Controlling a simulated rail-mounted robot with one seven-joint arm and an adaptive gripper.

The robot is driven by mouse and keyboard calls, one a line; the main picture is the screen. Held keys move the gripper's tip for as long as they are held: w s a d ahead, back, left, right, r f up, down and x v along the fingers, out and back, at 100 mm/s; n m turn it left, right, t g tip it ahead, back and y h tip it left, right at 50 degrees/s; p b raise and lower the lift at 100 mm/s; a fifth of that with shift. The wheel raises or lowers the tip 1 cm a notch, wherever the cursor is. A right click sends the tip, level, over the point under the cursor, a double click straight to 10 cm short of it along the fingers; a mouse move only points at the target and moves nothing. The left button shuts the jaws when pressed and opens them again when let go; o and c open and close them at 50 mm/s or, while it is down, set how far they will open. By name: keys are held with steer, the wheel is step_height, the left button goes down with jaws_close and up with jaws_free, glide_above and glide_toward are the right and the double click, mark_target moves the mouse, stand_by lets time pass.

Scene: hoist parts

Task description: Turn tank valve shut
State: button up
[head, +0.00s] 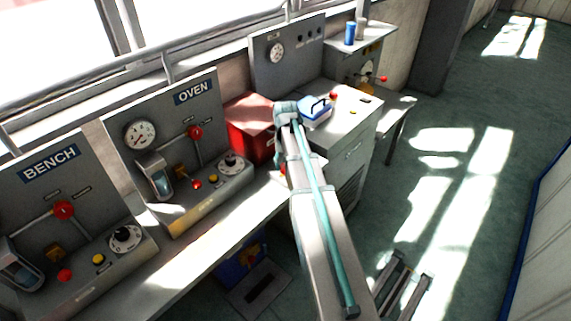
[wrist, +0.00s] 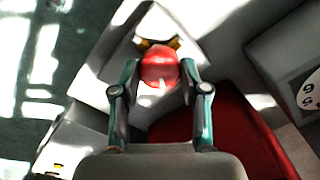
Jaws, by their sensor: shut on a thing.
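A round red valve knob (wrist: 160,70) sits between the teal fingers of my gripper (wrist: 160,77) in the wrist view. The fingers are shut on it, one on each side. Brass-coloured metal shows just behind the knob, against a pale surface. In the head view my arm reaches down beside the red box and hides the gripper. A small bit of red (head: 283,169) shows at the arm's left edge; I cannot tell whether it is the same knob. No label on the held valve can be read, and how far it is turned cannot be told.
A red box (head: 249,127) stands left of my arm and also fills the wrist view's lower right (wrist: 232,125). The OVEN panel (head: 165,150) and BENCH panel (head: 60,225) stand further left.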

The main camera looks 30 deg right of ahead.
steer(key=m, duration=0.5)
steer(key=shift+m, duration=0.3)
steer(key=m, duration=0.5)
steer(key=shift+m, duration=0.3)
steer(key=o, duration=1.1)
steer(key=shift+o, duration=0.2)
steer(key=shift+r, duration=0.15)
step_height(320, 180, up, 12)
